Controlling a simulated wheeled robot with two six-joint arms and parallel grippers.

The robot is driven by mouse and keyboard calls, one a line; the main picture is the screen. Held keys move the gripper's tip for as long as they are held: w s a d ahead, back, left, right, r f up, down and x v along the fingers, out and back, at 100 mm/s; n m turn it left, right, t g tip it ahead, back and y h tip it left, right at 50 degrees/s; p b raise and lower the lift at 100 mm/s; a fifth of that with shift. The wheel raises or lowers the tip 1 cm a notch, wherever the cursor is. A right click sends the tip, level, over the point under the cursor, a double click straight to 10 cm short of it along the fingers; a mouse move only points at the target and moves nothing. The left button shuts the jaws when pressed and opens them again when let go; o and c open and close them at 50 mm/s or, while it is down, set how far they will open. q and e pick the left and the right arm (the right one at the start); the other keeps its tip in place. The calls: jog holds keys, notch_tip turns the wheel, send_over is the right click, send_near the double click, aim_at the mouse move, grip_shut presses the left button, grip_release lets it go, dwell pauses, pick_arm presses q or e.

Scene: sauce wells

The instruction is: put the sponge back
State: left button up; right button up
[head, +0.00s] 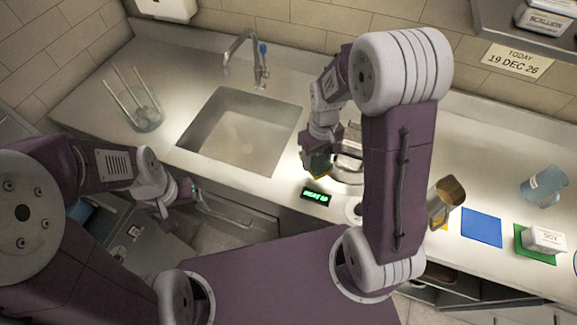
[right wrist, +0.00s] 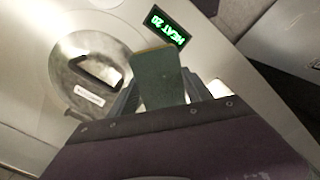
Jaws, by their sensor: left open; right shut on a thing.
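The sponge (head: 320,165) is dark green with a yellowish edge. My right gripper (head: 314,152) is shut on it and holds it near the sink's right side, in front of the steel ware. In the right wrist view the sponge (right wrist: 158,80) stands out between the two fingers (right wrist: 160,100), with its flat green face showing. My left gripper (head: 185,196) is open and empty, low at the left in front of the counter edge. I cannot tell which spot is the sponge's own place.
The sink (head: 240,135) is empty, with a tap (head: 245,60) behind it. A glass with sticks (head: 148,118) stands left. A round steel piece (right wrist: 62,72) with a dark opening lies near the green-lit display (head: 315,197).

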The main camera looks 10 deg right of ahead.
jog(key=r+n, duration=0.1)
jog(key=w+d+r+n+p, duration=0.1)
jog(key=n, duration=0.1)
jog(key=shift+w+d+p, duration=0.15)
jog(key=shift+w+p, duration=0.05)
jog(key=shift+p, duration=0.1)
jog(key=w+d+r+p, duration=0.1)
jog(key=w+d+p, duration=0.1)
jog(key=d+p, duration=0.15)
jog(key=p, duration=0.2)
send_over(291, 171)
jog(key=shift+n, duration=0.3)
notch_tip(291, 171, down, 6)
jog(key=shift+f, duration=0.15)
jog(key=shift+a+f, duration=0.1)
jog(key=shift+f, duration=0.05)
notch_tip(291, 171, down, 4)
jog(key=shift+r+p, duration=0.1)
jog(key=shift+p, duration=0.35)
jog(key=shift+f, duration=0.3)
jog(key=o, duration=1.1)
jog(key=shift+o, duration=1)
